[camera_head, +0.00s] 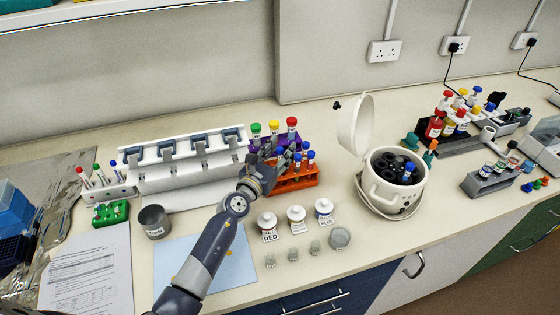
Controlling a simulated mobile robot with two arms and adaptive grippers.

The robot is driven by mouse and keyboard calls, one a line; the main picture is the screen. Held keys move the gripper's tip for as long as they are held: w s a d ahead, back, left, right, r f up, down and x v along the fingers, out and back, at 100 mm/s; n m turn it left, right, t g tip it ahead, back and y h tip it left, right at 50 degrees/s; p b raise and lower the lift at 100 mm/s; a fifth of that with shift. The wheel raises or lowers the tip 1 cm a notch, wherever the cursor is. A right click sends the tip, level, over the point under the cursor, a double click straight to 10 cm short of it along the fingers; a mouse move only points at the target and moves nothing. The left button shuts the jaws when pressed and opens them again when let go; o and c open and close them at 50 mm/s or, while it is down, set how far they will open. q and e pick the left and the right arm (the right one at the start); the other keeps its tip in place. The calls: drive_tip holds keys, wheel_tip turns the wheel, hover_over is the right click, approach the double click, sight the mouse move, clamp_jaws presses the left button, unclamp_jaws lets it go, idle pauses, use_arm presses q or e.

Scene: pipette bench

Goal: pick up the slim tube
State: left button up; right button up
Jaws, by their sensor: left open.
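My left gripper (268,154) is open, at the left end of an orange rack (296,182) and in front of a purple rack (312,132). Blue-capped tubes (310,157) stand in the orange rack. Larger tubes with green, yellow and red caps (292,124) stand upright behind, at the purple rack. Thin tubes with red, green and blue caps (97,171) stand in a white rack at the left. I cannot tell which one is the slim tube. My gripper and wrist partly hide the near left part of both racks. My right gripper is not in view.
A white pipette stand (190,172) is left of my gripper. White labelled bottles (297,217) stand to the front right. A white centrifuge (393,205) with its lid up is at the right. A grey cup (154,221) and light blue sheet (190,252) lie near my arm.

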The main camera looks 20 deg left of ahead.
use_arm(q)
drive_tip(key=shift+s+r, duration=0.1)
drive_tip(key=c, duration=0.9)
